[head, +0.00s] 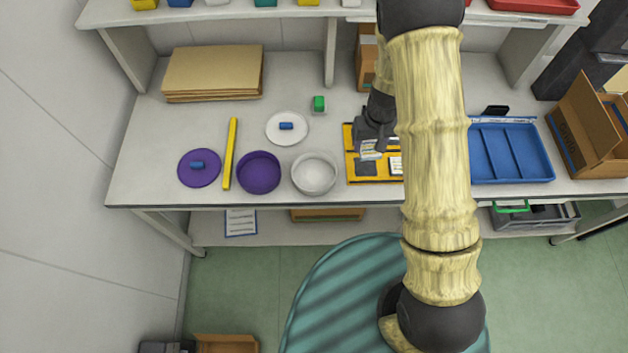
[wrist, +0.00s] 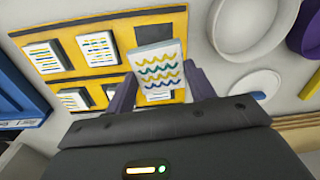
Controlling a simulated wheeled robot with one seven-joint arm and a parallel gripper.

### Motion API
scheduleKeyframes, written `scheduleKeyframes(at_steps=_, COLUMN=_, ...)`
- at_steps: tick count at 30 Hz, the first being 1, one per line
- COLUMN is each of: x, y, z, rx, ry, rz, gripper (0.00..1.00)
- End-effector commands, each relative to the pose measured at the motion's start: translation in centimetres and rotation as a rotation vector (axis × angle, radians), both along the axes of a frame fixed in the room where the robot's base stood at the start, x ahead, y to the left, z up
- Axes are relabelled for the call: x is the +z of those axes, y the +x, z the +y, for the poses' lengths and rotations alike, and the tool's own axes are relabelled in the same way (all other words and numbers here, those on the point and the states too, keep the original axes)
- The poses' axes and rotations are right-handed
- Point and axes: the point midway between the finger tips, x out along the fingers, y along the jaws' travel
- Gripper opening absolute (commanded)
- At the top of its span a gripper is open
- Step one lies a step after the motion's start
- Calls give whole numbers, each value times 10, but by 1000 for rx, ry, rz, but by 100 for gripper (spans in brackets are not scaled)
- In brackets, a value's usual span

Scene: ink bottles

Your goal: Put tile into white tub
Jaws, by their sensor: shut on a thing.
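My gripper (head: 372,146) is over the yellow board (head: 351,170), shut on a white tile (head: 371,150). In the wrist view the tile (wrist: 158,72) carries wavy yellow, green and blue lines and sits between the fingers of my gripper (wrist: 160,84). The tile appears to be just above the board; the exact gap is hard to tell. The white tub (head: 315,175) stands left of the board in the head view and looks empty. It also shows at the top right of the wrist view (wrist: 250,22).
Several other tiles (wrist: 97,47) lie on the yellow board. A purple tub (head: 258,173) stands left of the white tub. A white saucer (head: 287,139) and a purple saucer (head: 198,181) each hold a blue piece. A blue tray (head: 513,155) is on the right.

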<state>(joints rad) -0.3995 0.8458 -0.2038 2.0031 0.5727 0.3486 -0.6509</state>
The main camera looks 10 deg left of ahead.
Motion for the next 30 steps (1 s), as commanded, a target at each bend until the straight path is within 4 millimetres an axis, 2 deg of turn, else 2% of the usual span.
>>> scheduleKeyframes(at_steps=1, x=-8, y=-5, z=26, rx=82, ry=5, rz=-5, gripper=25)
scheduleKeyframes(at_steps=6, x=-2, y=-31, z=93, rx=332, ry=-4, rz=-7, gripper=25)
scheduleKeyframes(at_steps=9, x=2, y=-49, z=122, rx=454, ry=-15, rz=-10, gripper=25)
scheduleKeyframes(at_steps=12, x=7, y=-61, z=139, rx=534, ry=-26, rz=-13, gripper=25)
scheduleKeyframes(at_steps=16, x=11, y=-68, z=147, rx=573, ry=-34, rz=-13, gripper=25)
scheduleKeyframes(at_steps=24, x=12, y=-67, z=146, rx=571, ry=-34, rz=-12, gripper=25)
scheduleKeyframes(at_steps=28, x=3, y=-67, z=146, rx=571, ry=-34, rz=-10, gripper=25)
scheduleKeyframes(at_steps=30, x=-8, y=-68, z=146, rx=569, ry=-35, rz=-7, gripper=25)
